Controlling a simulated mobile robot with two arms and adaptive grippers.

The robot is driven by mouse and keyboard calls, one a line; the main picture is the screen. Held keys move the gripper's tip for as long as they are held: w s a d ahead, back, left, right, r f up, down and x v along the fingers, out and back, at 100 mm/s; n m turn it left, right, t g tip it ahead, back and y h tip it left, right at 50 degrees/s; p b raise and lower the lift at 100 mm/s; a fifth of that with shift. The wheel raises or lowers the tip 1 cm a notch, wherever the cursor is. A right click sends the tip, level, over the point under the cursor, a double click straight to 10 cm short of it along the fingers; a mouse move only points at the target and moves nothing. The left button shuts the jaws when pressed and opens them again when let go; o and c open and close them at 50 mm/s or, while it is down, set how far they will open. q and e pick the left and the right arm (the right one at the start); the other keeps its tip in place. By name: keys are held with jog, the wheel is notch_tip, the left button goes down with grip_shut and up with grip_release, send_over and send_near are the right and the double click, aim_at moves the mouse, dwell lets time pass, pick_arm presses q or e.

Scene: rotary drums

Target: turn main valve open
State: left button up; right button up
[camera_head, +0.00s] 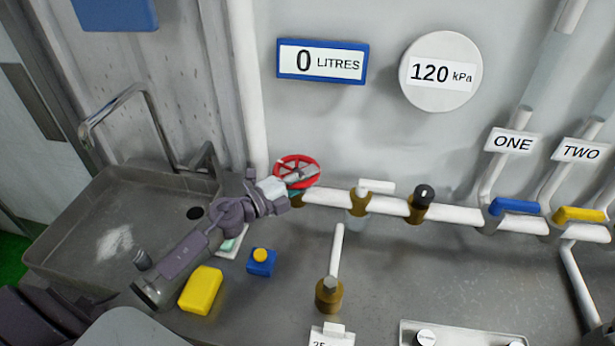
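The red handwheel (297,162) of a valve stands at the left end of the white horizontal pipe, next to the wall. My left gripper (292,192) is at the lower left of the wheel, overlapping its near rim in the camera_head view. Its fingertips are small and partly merge with the wheel, so I cannot tell whether they are open, shut or touching the rim. The gripper and wrist hide the lower left of the valve. My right gripper is not in view.
A sink (90,215) with a tall faucet (120,98) lies left. A yellow block (201,290) and a blue box (261,266) sit on the counter below my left arm. Brass fittings and blue (514,206) and yellow (579,215) levers line the pipe rightward. Gauges read 0 LITRES and 120 kPa.

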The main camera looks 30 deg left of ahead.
pick_arm(q)
grip_shut()
